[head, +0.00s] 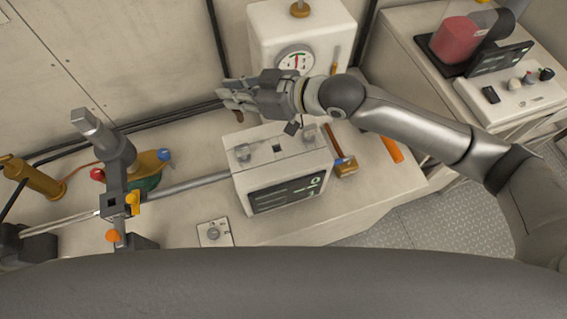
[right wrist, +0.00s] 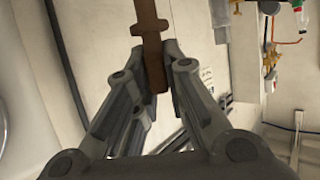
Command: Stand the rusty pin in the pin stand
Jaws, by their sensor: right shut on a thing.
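The rusty pin (right wrist: 152,45) is a brown bar with a wider collar, held between the fingertips of my right gripper (right wrist: 157,75) in the right wrist view. In the head view my right gripper (head: 232,96) is above the back of the bench, left of the gauge box. Only a short brown end of the pin (head: 239,117) shows below the fingers there. I cannot tell for sure which thing is the pin stand. A white box with a display (head: 280,165) has a dark square opening on top, below and right of the gripper. My left gripper is not in view.
A white box with a gauge (head: 296,60) stands behind my right forearm. A wooden-handled tool (head: 344,165) and an orange stick (head: 392,149) lie to the right. A small pale block (head: 214,233) sits at the front. Grey and brass fittings (head: 118,160) crowd the left.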

